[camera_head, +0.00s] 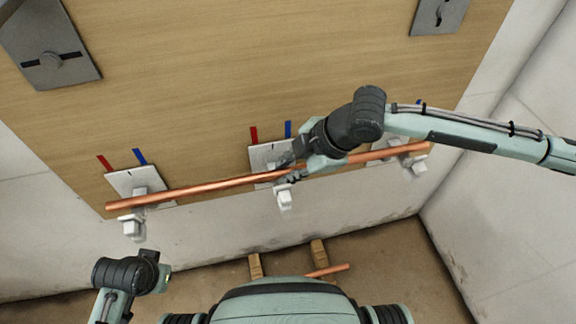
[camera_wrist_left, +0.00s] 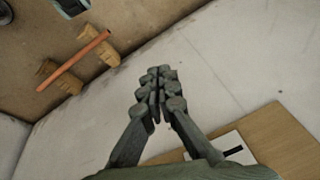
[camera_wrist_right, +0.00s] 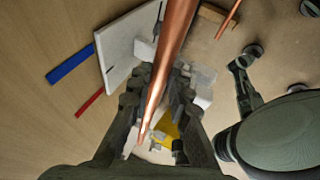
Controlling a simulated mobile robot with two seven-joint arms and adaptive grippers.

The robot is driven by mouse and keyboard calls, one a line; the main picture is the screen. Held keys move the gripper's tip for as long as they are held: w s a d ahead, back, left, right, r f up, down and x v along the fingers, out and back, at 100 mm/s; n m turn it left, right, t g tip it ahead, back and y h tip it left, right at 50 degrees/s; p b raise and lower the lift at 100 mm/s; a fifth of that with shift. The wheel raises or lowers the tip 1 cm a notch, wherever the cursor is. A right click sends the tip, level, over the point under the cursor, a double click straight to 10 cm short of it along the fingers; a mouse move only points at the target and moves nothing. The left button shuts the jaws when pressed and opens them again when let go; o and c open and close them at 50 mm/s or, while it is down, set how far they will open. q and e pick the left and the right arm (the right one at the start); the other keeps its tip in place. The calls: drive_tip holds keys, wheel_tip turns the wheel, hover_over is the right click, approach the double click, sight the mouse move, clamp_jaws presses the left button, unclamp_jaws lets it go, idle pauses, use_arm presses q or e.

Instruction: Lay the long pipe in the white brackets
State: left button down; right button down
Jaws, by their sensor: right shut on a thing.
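The long copper pipe (camera_head: 200,189) runs across the lower part of the wooden board, its right end higher in the picture. In the head view it crosses the left white bracket (camera_head: 133,226), the middle white bracket (camera_head: 284,198) and the right white bracket (camera_head: 417,165). I cannot tell whether it rests in them or is just above. My right gripper (camera_head: 294,172) is shut on the pipe near the middle bracket; the pipe (camera_wrist_right: 171,45) passes between its fingers in the right wrist view. My left gripper (camera_wrist_left: 155,92) is shut and empty, below and left of the board.
A shorter copper pipe (camera_head: 327,271) lies on wooden blocks (camera_head: 256,268) on the floor; it also shows in the left wrist view (camera_wrist_left: 75,60). Red and blue strips (camera_head: 254,136) mark the board above the bracket plates. Grey plates (camera_head: 50,50) sit higher up. A white wall (camera_head: 510,190) closes the right side.

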drive_tip(key=shift+s+d+f, duration=0.1)
drive_tip(key=shift+s+f, duration=0.35)
drive_tip(key=shift+s+p, duration=0.3)
drive_tip(key=shift+p, duration=0.25)
drive_tip(key=c, duration=1.3)
unclamp_jaws()
drive_tip(key=shift+c, duration=0.2)
drive_tip(key=shift+s, duration=0.1)
drive_tip(key=w+v, duration=0.1)
drive_tip(key=v, duration=1.1)
drive_tip(key=shift+r, duration=0.35)
drive_tip(key=shift+w+d, duration=0.15)
